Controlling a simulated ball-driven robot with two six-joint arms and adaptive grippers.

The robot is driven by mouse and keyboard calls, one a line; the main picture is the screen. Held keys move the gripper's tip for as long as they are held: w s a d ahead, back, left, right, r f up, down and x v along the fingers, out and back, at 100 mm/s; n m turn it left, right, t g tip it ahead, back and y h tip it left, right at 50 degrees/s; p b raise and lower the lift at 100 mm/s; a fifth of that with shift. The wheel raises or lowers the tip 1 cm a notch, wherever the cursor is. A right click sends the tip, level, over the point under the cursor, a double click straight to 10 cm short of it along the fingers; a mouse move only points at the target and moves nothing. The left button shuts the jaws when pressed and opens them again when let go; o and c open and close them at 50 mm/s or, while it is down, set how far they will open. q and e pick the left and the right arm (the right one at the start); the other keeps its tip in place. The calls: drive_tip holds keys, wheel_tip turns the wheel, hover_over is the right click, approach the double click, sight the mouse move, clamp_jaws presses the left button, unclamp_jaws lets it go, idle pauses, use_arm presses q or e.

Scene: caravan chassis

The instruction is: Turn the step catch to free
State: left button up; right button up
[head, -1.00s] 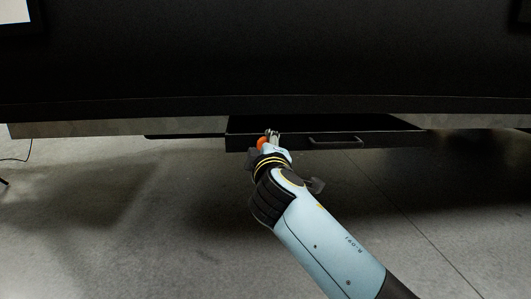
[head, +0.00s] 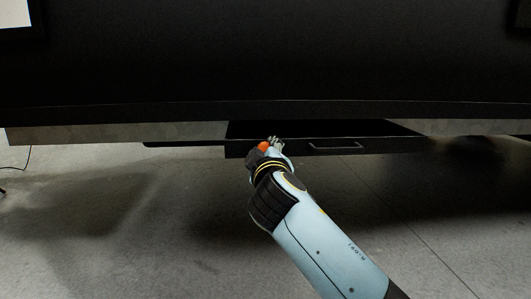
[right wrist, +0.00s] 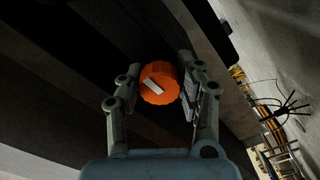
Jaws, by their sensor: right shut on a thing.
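The step catch is an orange ridged knob with a pale bar mark on its face. In the right wrist view the knob (right wrist: 161,95) sits between the two fingers of my right gripper (right wrist: 158,76), which is shut on it. The pale bar lies slanted, from upper left to lower right. In the head view a bit of the orange knob (head: 264,146) shows beside my right gripper (head: 271,143), at the front of the dark step (head: 295,152). My wrist hides the rest. My left gripper is not in view.
A thin grey handle (head: 336,148) is on the step's front, to the right of my gripper. The dark caravan body (head: 265,60) hangs low above. The grey concrete floor (head: 130,220) is open in front and to the left.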

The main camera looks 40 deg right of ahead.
drive_tip(key=shift+f, duration=0.1)
drive_tip(key=o, duration=1.2)
